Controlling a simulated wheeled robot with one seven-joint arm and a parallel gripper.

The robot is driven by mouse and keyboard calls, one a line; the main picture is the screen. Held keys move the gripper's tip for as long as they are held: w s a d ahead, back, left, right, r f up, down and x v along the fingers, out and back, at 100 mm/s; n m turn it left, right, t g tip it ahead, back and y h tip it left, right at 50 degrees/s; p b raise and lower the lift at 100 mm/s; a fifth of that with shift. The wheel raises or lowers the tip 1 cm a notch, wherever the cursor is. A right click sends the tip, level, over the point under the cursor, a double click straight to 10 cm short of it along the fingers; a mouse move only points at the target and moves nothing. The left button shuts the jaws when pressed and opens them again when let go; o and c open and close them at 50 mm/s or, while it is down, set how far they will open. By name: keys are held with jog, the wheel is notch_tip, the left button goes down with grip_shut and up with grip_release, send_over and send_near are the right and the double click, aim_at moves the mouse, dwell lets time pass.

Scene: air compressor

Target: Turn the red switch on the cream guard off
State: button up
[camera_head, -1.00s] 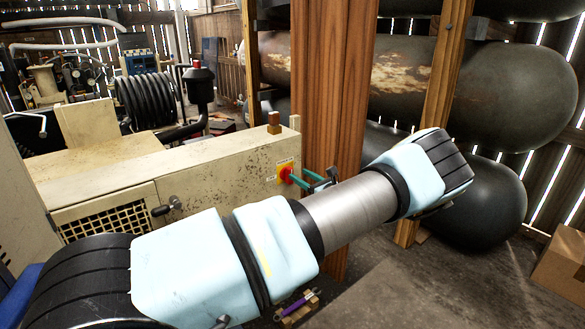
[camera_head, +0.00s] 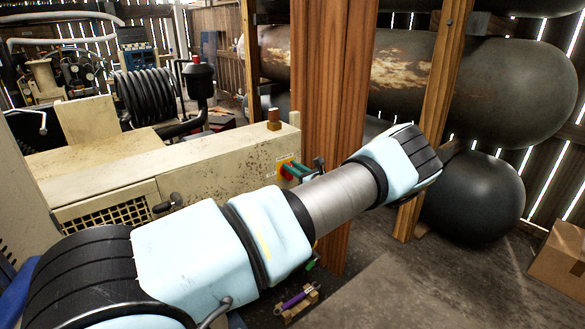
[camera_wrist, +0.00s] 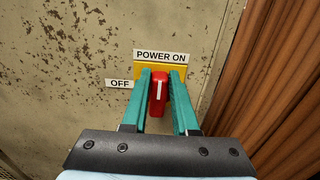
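The cream guard (camera_head: 230,155) stands left of centre in the head view and fills much of the wrist view (camera_wrist: 60,60). The red switch (camera_wrist: 159,92) is on its face over a yellow plate, its white mark upright toward the "POWER ON" label (camera_wrist: 161,56). An "OFF" label (camera_wrist: 119,83) is to its left. My gripper (camera_wrist: 161,76) has its two green fingers on either side of the red switch, with a narrow gap visible at each side. It is open.
A brown wooden post (camera_head: 335,90) stands close to the right of the guard. Large dark tanks (camera_head: 510,80) are behind it. A purple-handled tool (camera_head: 296,299) lies low near my arm. A cardboard box (camera_head: 560,262) is at the far right.

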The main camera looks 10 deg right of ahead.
grip_shut()
jog(key=shift+f+n+b, duration=0.1)
jog(key=shift+n+b, duration=0.2)
jog(key=shift+n, duration=0.1)
jog(key=n+b, duration=0.2)
jog(key=n, duration=0.2)
jog(key=a+f+n+b, duration=0.1)
jog(key=n+b, duration=0.1)
jog(key=n, duration=0.2)
jog(key=s+a+n+b, duration=0.1)
jog(key=n+b, duration=0.1)
jog(key=n, duration=0.2)
jog(key=shift+a+f+b, duration=0.15)
jog(key=shift+f+b, duration=0.2)
jog(key=shift+f, duration=0.05)
jog(key=n+b, duration=0.1)
jog(key=n, duration=0.1)
jog(key=f+n+b, duration=0.1)
jog(key=n+b, duration=0.1)
jog(key=n, duration=0.1)
jog(key=shift+s+a, duration=0.1)
jog(key=shift+b, duration=0.35)
